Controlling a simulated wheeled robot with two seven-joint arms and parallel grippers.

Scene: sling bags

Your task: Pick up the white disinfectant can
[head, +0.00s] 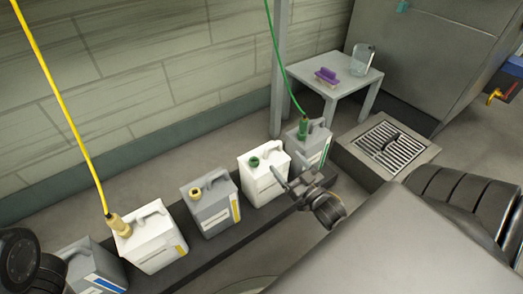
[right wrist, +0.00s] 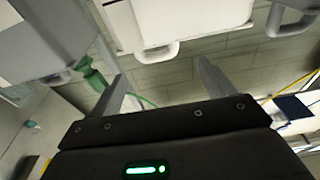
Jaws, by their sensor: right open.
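Two white cans stand in the row in the head view. One (head: 264,174) has a green cap, and the other (head: 150,241) has a yellow nozzle with a yellow hose. My right gripper (head: 289,170) is open at the right side of the green-capped can, between it and the grey can with a green nozzle. In the right wrist view the open fingers (right wrist: 160,82) point toward a white can (right wrist: 150,20) and its handle, with nothing visible between them. I cannot tell whether a finger touches the can. My left gripper is not in view.
A grey can (head: 312,146) with a green nozzle stands close right of the gripper. Another grey can (head: 211,207) with a yellow cap stands between the white ones. A blue-labelled grey can (head: 92,265) is at lower left. A small table (head: 329,88) and floor drain (head: 388,143) lie beyond.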

